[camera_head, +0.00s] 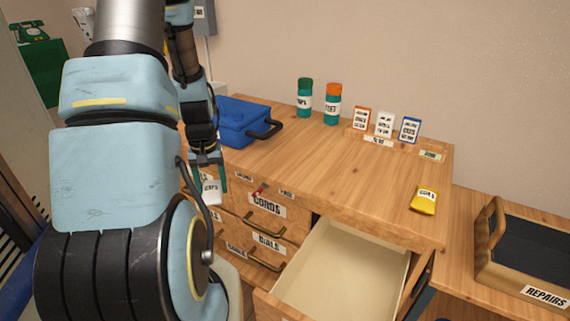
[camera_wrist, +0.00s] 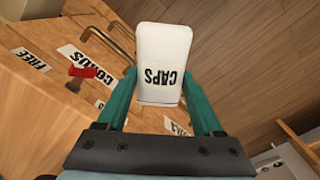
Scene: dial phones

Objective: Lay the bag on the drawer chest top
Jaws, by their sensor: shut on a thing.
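My gripper (camera_head: 208,178) is shut on a white bag labelled CAPS (camera_head: 211,190), in front of the chest's left drawers, lower than the top. In the wrist view the white bag (camera_wrist: 163,55) sits between my teal fingers (camera_wrist: 158,95), its lettering upside down. The wooden drawer chest top (camera_head: 305,165) has a wide bare stretch in its middle. A small yellow bag (camera_head: 424,200) lies near the top's front right corner.
A blue case (camera_head: 243,118) stands on the top's left. Two teal jars (camera_head: 304,98) and a rack of small boxes (camera_head: 384,125) stand at the back. An open, empty-looking drawer (camera_head: 340,265) juts out front. A REPAIRS tray (camera_head: 530,262) is right.

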